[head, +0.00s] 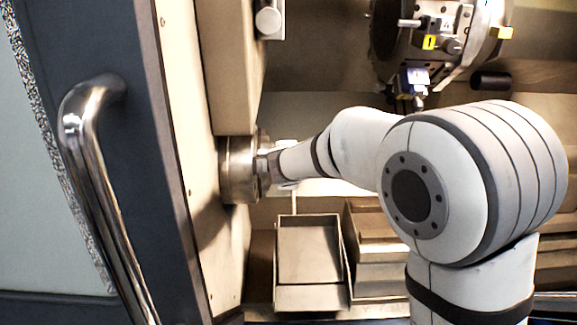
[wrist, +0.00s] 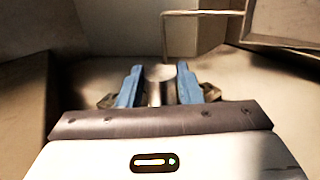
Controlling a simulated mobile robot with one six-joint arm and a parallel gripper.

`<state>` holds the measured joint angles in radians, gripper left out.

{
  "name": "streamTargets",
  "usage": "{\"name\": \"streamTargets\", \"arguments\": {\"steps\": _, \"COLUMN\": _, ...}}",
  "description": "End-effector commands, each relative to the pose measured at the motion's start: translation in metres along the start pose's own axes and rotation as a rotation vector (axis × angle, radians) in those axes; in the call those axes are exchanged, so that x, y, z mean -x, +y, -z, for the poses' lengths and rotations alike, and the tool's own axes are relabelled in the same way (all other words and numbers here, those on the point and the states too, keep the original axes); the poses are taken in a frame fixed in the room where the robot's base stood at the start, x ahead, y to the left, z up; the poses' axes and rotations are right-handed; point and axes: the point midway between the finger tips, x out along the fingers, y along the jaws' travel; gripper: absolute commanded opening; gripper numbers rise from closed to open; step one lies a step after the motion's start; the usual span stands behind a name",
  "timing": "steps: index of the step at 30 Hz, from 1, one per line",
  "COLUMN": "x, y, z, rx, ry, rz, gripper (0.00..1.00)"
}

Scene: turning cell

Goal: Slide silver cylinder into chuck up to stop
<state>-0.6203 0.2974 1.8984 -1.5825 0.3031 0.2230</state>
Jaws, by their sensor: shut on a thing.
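The chuck (head: 238,170) is a round metal body on the left wall of the cell in the head view. My gripper (head: 270,166) is right beside the chuck's right-hand face; its fingertips and the cylinder are too small or hidden there. In the wrist view my gripper (wrist: 160,88) has its two blue fingers shut on the silver cylinder (wrist: 160,73), with its pale round end showing between the fingertips. I cannot tell whether the cylinder is inside the chuck, and the stop is not visible.
A tool turret (head: 428,42) hangs at the upper right. An open tray (head: 308,250) stands below the chuck. The machine door with a long steel handle (head: 92,180) is at the left. The space between chuck and turret looks free.

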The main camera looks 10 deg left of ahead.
Motion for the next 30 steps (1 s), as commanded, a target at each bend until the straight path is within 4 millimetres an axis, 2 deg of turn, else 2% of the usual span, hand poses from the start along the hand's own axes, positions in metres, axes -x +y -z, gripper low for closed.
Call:
{"name": "streamTargets", "arguments": {"steps": 24, "x": -0.0011, "y": -0.0024, "z": 0.0060, "rx": 0.002, "ry": 0.004, "rz": 0.000, "gripper": 0.00}}
{"name": "streamTargets", "arguments": {"steps": 25, "x": -0.0009, "y": -0.0021, "z": 0.0061, "rx": 0.002, "ry": 0.004, "rz": 0.000, "gripper": 0.34}}
{"name": "streamTargets", "arguments": {"steps": 30, "x": -0.0009, "y": -0.0024, "z": 0.0063, "rx": 0.002, "ry": 0.004, "rz": 0.000, "gripper": 0.47}}
